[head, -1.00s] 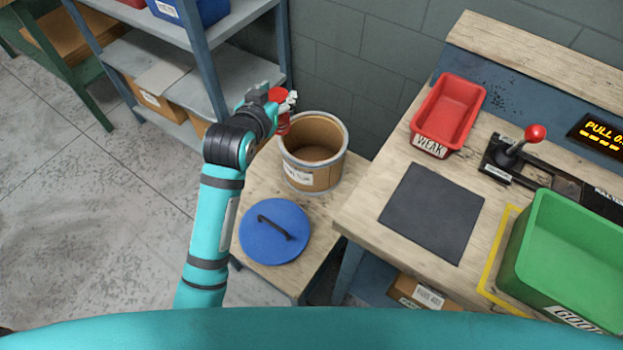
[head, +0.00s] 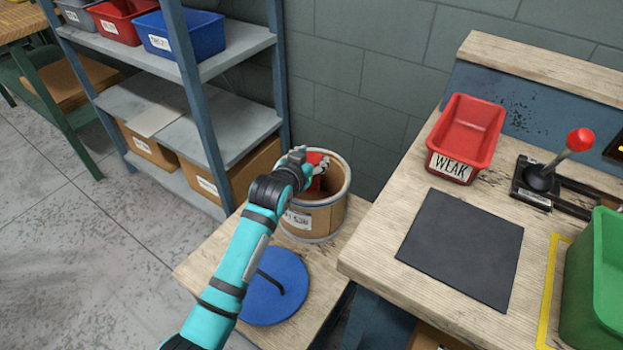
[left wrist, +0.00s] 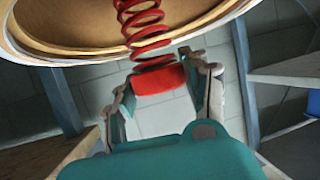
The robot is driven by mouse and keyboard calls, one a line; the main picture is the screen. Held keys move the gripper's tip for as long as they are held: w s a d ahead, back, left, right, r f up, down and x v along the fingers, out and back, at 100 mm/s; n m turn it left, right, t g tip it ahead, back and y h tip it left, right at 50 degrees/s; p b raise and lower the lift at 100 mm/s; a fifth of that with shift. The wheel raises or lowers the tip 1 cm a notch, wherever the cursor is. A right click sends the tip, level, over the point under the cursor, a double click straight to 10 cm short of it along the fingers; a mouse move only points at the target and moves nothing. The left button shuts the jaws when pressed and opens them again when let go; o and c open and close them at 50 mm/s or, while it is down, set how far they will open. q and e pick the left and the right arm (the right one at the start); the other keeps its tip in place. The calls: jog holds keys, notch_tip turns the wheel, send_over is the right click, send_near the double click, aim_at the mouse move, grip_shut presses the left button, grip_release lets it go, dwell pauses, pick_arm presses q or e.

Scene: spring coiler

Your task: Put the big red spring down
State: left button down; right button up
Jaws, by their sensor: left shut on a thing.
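The big red spring (head: 315,160) is in my left gripper (head: 319,166), at the mouth of the round brown drum (head: 326,217). In the left wrist view the red coils (left wrist: 142,22) stretch away from the gripper (left wrist: 163,76) and overlap the drum's rim and opening (left wrist: 75,48). The gripper's fingers are shut on the spring's solid red end (left wrist: 159,79). In the head view the arm and fingers hide most of the spring; I cannot tell how far it reaches inside the drum. My right gripper is out of view.
A blue lid (head: 275,287) with a black handle lies in front of the drum on the low wooden stand (head: 213,263). The workbench at right holds a red WEAK bin (head: 466,138), a dark mat (head: 460,248) and a green bin (head: 596,290). Shelves (head: 200,128) stand at left.

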pick_arm(q)
notch_tip(320, 180, down, 4)
jog(key=shift+f+b, duration=0.1)
jog(key=shift+b, duration=0.35)
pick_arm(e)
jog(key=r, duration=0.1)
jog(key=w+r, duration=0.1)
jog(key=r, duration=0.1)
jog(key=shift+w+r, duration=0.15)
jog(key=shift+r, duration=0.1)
pick_arm(q)
jog(key=shift+f, duration=0.5)
jog(key=c, duration=0.6)
grip_release()
jog(key=shift+c, duration=0.2)
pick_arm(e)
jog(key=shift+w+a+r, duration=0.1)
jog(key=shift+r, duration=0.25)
